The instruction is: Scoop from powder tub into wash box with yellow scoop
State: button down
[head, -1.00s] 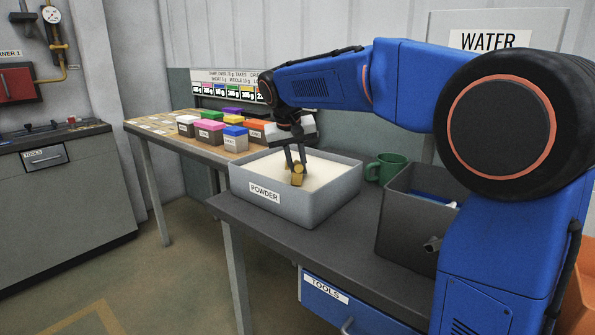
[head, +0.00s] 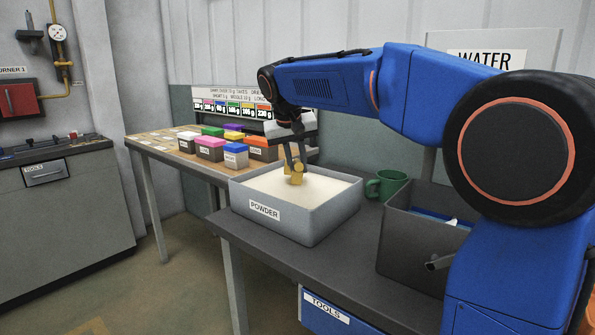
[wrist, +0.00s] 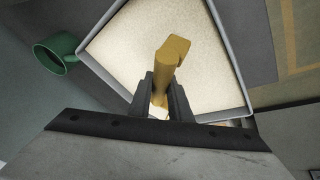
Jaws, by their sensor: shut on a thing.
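My gripper (head: 296,163) is shut on the yellow scoop (head: 296,177) and points down over the powder tub. In the wrist view the scoop (wrist: 170,58) sticks out between the two dark fingers (wrist: 160,88). The powder tub (head: 312,222) is a grey open box labelled POWDER, filled with pale powder (head: 325,188). The scoop is above or at the powder; I cannot tell whether it touches it or holds any. Several small boxes with coloured lids (head: 236,155) stand on the table behind; I cannot tell which, if any, is the wash box.
A green mug (head: 388,184) stands right of the tub. A dark open bin (head: 415,245) with blue and white items is farther right on the dark bench (head: 290,258). A lettered board (head: 225,97) stands behind the lidded boxes. Bare floor lies left of the bench.

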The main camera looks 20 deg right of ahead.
jog(key=shift+r, duration=1.3)
